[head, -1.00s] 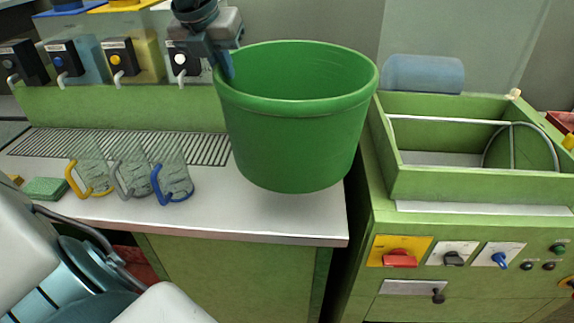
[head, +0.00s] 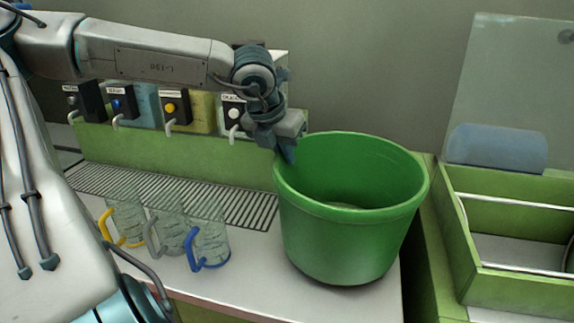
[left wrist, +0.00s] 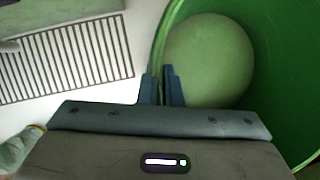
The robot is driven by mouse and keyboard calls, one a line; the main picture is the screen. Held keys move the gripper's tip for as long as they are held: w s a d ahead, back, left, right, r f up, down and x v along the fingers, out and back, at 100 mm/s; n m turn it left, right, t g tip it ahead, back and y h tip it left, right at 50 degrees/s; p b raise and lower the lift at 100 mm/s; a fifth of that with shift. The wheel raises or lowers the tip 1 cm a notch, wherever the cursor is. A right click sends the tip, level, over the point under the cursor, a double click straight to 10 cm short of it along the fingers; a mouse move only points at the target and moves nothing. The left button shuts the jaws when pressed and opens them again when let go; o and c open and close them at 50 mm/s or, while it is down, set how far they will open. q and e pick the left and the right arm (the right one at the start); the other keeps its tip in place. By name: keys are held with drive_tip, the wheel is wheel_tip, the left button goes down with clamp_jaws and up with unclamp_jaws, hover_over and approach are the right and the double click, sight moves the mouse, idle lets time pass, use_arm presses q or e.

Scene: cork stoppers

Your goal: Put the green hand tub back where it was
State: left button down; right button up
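The green hand tub (head: 345,240) is upright at the right end of the white counter (head: 255,282). Its base is on the counter or just above it; I cannot tell which. My left gripper (head: 287,152) reaches down to the left side of the tub's rim. In the left wrist view its two fingers (left wrist: 160,76) are close together, one on each side of the tub's wall (left wrist: 172,22), pinching the rim. The tub looks empty, with its pale green floor (left wrist: 208,60) showing. My right gripper is not in view.
Three glass mugs with yellow, grey and blue handles (head: 209,244) stand left of the tub, in front of a drain grille (head: 180,195). Dispensers with taps (head: 178,108) line the back. A green open box (head: 520,215) stands close on the right.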

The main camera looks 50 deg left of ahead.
use_arm(q)
drive_tip(key=shift+f, duration=1.1)
